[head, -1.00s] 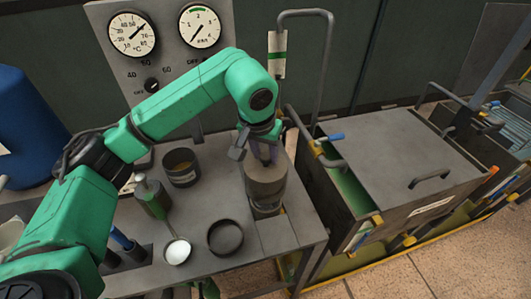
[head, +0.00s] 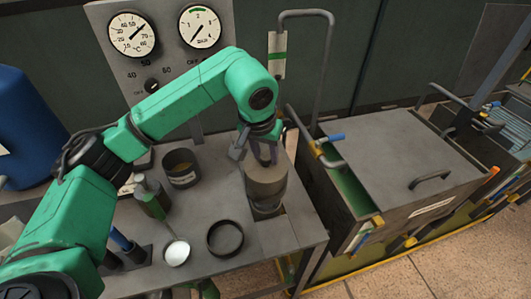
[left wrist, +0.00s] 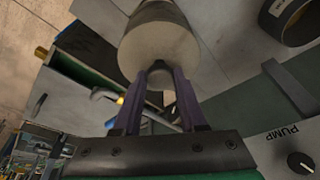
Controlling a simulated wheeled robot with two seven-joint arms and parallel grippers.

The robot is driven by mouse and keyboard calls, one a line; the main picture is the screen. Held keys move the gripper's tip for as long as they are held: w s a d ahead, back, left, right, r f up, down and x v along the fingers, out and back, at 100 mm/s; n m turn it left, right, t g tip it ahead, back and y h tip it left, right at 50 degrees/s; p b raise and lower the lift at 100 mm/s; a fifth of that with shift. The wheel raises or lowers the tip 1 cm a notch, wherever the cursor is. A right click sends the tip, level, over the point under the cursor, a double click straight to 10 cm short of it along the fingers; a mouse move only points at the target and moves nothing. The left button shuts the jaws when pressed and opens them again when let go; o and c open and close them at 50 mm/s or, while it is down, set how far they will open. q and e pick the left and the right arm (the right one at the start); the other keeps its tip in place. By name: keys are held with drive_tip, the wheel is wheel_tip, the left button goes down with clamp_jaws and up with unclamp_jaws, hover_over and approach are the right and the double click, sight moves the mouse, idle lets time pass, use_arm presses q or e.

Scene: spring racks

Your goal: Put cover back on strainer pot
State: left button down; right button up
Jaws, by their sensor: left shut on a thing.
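The strainer pot (head: 266,203) is a grey-brown upright cylinder near the right edge of the bench. Its cover (head: 266,174) appears as a round, pale brown-grey top at the upper end of the pot. My left gripper (head: 265,152) points down at the cover from above, with its purple fingers shut on it, seemingly at a small grip in the middle. In the left wrist view the fingers meet at the cover's round face (left wrist: 158,50). I cannot tell whether the cover is fully seated.
An open black ring (head: 225,238) and a small white dish (head: 177,252) lie left of the pot. A gauge panel (head: 165,55) rises behind, and a grey lidded tank (head: 390,160) stands on the right.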

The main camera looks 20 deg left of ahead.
use_arm(q)
drive_tip(key=shift+f, duration=0.1)
idle(0.3)
drive_tip(key=shift+f+b, duration=0.35)
drive_tip(key=shift+b, duration=0.1)
drive_tip(key=shift+f+b, duration=3.4)
drive_tip(key=shift+f, duration=0.65)
drive_tip(key=shift+c, duration=1.9)
unclamp_jaws()
drive_tip(key=b+v, duration=0.1)
drive_tip(key=v, duration=1.3)
drive_tip(key=shift+s+d+r, duration=0.1)
drive_tip(key=shift+s+r, duration=0.1)
drive_tip(key=shift+r, duration=0.1)
